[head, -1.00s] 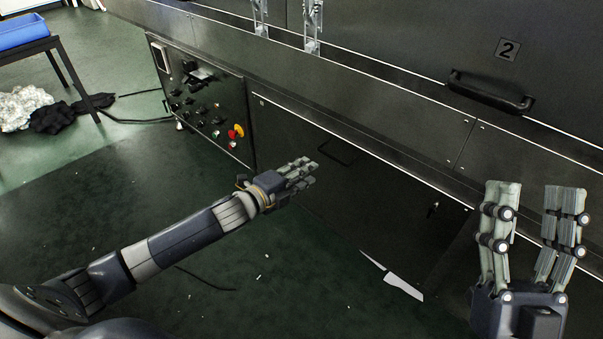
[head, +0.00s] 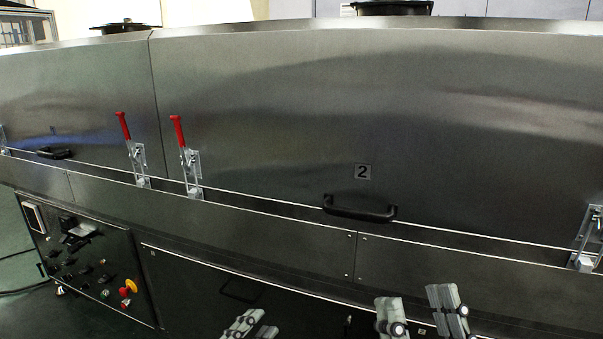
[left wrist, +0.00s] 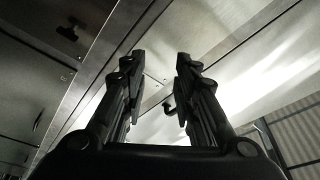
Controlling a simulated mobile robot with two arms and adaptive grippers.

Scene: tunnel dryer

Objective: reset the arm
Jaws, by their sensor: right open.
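My left gripper (head: 254,326) is at the bottom edge of the head view, in front of the lower dark panel. Only its fingertips show there; its arm is out of view. In the left wrist view its two fingers (left wrist: 158,65) stand apart with nothing held between them. My right gripper (head: 422,312) is at the bottom right of the centre in the head view. Its two fingers point up and are open and empty, in front of the lower panel.
The steel dryer hood (head: 300,110) marked 2 fills the view, with a black handle (head: 360,210). Red-handled toggle clamps (head: 185,155) stand along its lower edge. A control panel (head: 85,260) with a red button is at the lower left.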

